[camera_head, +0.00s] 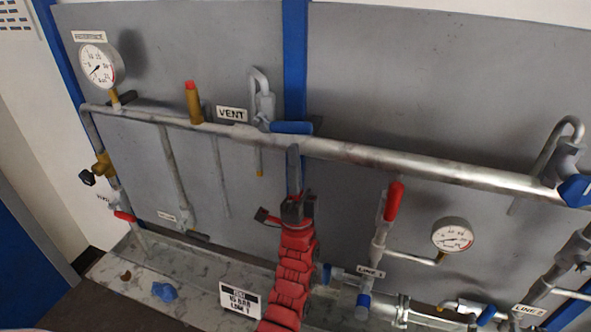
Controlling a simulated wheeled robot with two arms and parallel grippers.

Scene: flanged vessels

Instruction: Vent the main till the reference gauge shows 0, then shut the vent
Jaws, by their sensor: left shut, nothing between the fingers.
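The reference gauge (98,66) is a round white dial at the upper left, under a small label; its needle seems to point to the lower left, but the exact reading is too small to tell. The main (420,163) is a long grey pipe across the panel. The vent valve (264,106) stands on it, right of the VENT label (232,114), with a curved outlet on top. Its blue handle (291,127) lies roughly along the pipe, pointing right. My left gripper (293,158) is shut and empty, its fingertips in front of the pipe just below the blue handle.
A brass fitting with a red top (193,103) stands left of the vent. Below the pipe are a red valve handle (394,201), a second gauge (452,235) and a LINE 1 label (371,272). A blue-handled valve (575,190) is at the right edge.

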